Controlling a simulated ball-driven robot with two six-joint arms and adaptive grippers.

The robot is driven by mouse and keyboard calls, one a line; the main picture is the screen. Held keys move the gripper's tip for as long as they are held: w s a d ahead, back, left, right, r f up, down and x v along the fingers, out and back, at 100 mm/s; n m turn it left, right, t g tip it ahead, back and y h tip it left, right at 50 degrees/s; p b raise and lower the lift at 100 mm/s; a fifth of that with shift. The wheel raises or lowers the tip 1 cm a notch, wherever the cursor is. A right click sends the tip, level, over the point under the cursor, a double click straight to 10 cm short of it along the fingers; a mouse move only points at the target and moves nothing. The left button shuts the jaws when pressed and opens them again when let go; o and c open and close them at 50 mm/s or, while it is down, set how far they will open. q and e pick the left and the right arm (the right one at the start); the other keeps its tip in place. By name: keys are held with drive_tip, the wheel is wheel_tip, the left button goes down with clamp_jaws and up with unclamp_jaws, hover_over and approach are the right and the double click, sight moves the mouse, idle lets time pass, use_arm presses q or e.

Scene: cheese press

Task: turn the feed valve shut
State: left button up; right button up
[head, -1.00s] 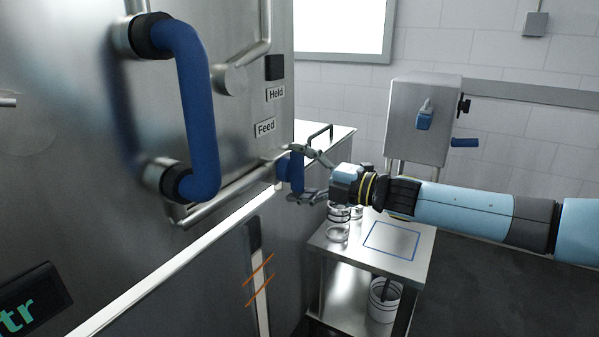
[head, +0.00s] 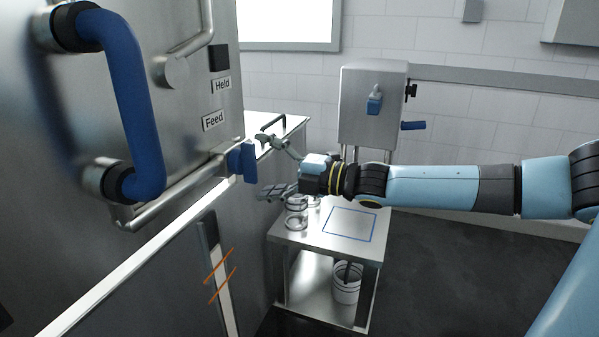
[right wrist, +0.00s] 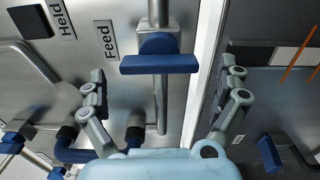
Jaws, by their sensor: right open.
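The feed valve's blue handle (head: 243,161) stands upright at the end of the metal pipe, below the "Feed" label (head: 213,121). In the right wrist view, the handle (right wrist: 160,64) lies across the pipe (right wrist: 160,105). My right gripper (head: 264,166) is open and empty, just to the right of the handle and apart from it in the head view. In the right wrist view, its fingers are spread wide on both sides of the handle. My left gripper is not in view.
A large blue pull handle (head: 132,95) stands out from the steel panel at left. A steel box with blue levers (head: 374,104) stands behind. Dark floor is clear at right.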

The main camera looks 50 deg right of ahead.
drive_tip(key=v, duration=0.8)
drive_tip(key=shift+s, duration=0.35)
drive_tip(key=shift+d, duration=0.1)
drive_tip(key=shift+w, duration=0.1)
